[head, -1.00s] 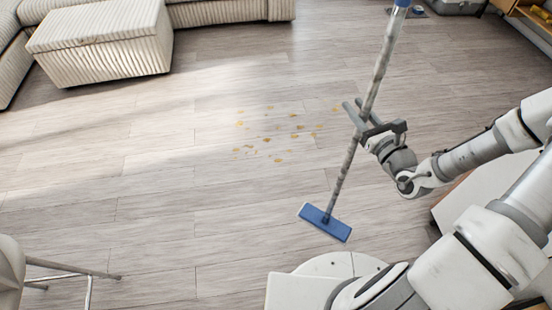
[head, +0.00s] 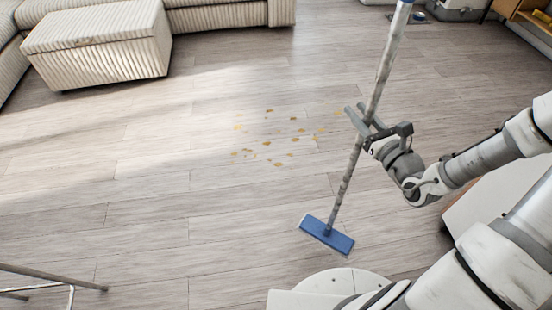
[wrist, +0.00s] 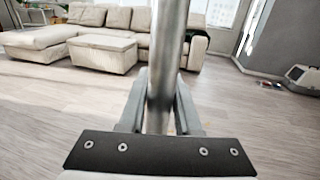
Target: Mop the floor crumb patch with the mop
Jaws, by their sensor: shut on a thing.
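The mop has a grey mottled pole (head: 349,171) with a blue top and a flat blue head (head: 326,235). My gripper (head: 366,121) is shut on the pole, and the mop stands tilted, its top leaning right. The head is low, at or just above the floor; I cannot tell whether it touches. The crumb patch (head: 278,139), several yellow-brown bits, lies on the floor beyond and to the left of the mop head, apart from it. In the wrist view the pole (wrist: 166,70) runs upright between the fingers, and the mop head is out of view.
A cream ribbed ottoman (head: 98,50) and sofa (head: 230,12) stand at the back left. A metal-legged chair or stool (head: 50,282) is at the lower left. A wooden shelf (head: 528,14) is at the far right. The floor around the crumbs is clear.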

